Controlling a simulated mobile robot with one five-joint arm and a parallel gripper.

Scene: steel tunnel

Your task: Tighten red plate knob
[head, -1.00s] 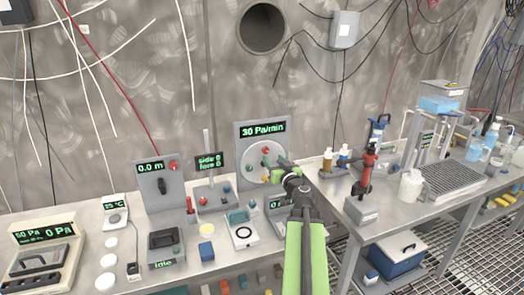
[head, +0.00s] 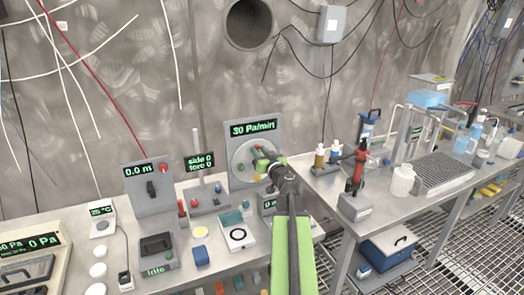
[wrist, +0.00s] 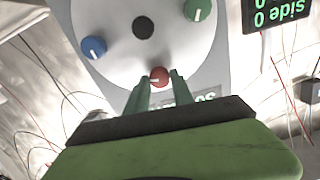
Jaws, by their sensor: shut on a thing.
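The red knob (wrist: 159,77) sits near the rim of a round white plate (wrist: 143,63) in the wrist view. The plate is mounted on a grey panel (head: 237,182) that reads "30 Pa/min" in the head view. My gripper (wrist: 159,84) has its two green fingers on either side of the red knob, shut on it. A blue knob (wrist: 93,47), a green knob (wrist: 197,9) and a dark hub (wrist: 143,27) also show on the plate.
A panel with a "side 0" display (head: 205,163) stands just left of the plate panel. A red-topped stand (head: 356,170) is on the right bench. Several small devices crowd the bench in front. A pipe opening (head: 248,25) is in the wall above.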

